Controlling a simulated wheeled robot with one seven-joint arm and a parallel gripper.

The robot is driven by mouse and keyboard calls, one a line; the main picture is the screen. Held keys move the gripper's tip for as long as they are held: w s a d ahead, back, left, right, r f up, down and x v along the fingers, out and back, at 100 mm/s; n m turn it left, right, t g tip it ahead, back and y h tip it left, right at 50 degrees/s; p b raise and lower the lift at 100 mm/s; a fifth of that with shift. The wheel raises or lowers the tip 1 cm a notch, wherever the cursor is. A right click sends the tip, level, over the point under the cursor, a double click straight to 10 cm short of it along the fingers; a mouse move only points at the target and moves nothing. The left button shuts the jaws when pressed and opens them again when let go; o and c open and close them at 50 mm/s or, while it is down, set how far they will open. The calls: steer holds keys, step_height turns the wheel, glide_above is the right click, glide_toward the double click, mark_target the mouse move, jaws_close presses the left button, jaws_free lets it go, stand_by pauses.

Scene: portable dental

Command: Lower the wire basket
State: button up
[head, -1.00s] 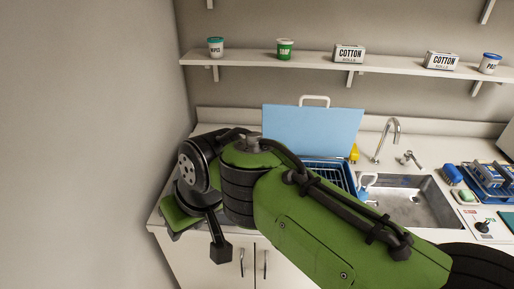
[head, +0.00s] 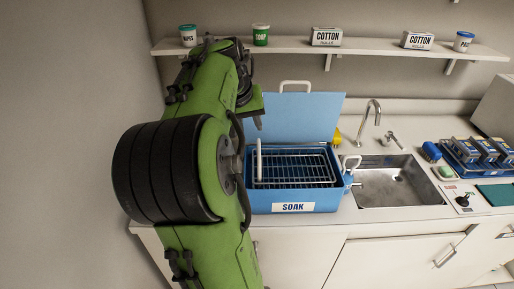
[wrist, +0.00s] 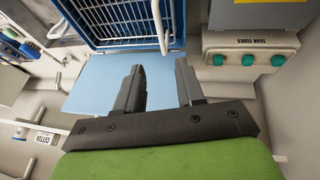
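The wire basket (head: 292,168) is in the open blue box labelled SOAK (head: 328,200), its wires showing near the box's rim. A white upright handle (head: 259,160) stands at its left side. In the wrist view the basket (wrist: 118,22) is at the top, with the white handle (wrist: 160,28) beyond the fingertips. My gripper (wrist: 160,66) is open and empty, its fingers apart and clear of the handle. In the head view my gripper (head: 258,118) is partly hidden by my arm, above and left of the basket. How deep the basket sits is unclear.
The raised blue lid (head: 300,115) stands behind the box. A white lever (head: 350,165) is at the box's right side, next to the sink (head: 395,185) and faucet (head: 372,115). A panel with teal knobs (wrist: 247,60) shows in the wrist view. A shelf (head: 380,48) runs above.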

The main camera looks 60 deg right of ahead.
mark_target(258, 150)
steer(key=b+x, duration=0.2)
steer(key=x, duration=1.1)
steer(key=shift+r, duration=0.1)
jaws_close()
